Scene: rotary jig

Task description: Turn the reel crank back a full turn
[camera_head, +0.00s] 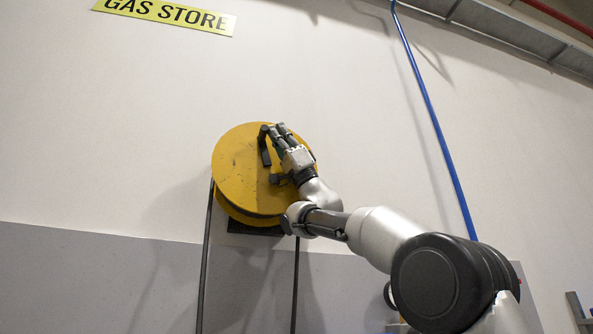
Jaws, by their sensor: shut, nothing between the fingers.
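The yellow reel (235,170) is a round drum mounted on the wall, its flat face towards me. A short dark bar that looks like the crank handle (265,151) stands at the face, left of my gripper. My gripper (276,132) is in front of the upper right part of the reel, its fingers pointing up and left. It is shut with nothing held, and its fingertips are close beside the dark bar. I cannot tell whether they touch it. The gripper and wrist hide the right part of the reel face and any crank arm there.
Dark hoses (205,265) hang below the reel along the wall. A blue pipe (435,120) runs down the wall at right. A yellow "GAS STORE" sign (168,15) is at upper left. The wall left of the reel is clear.

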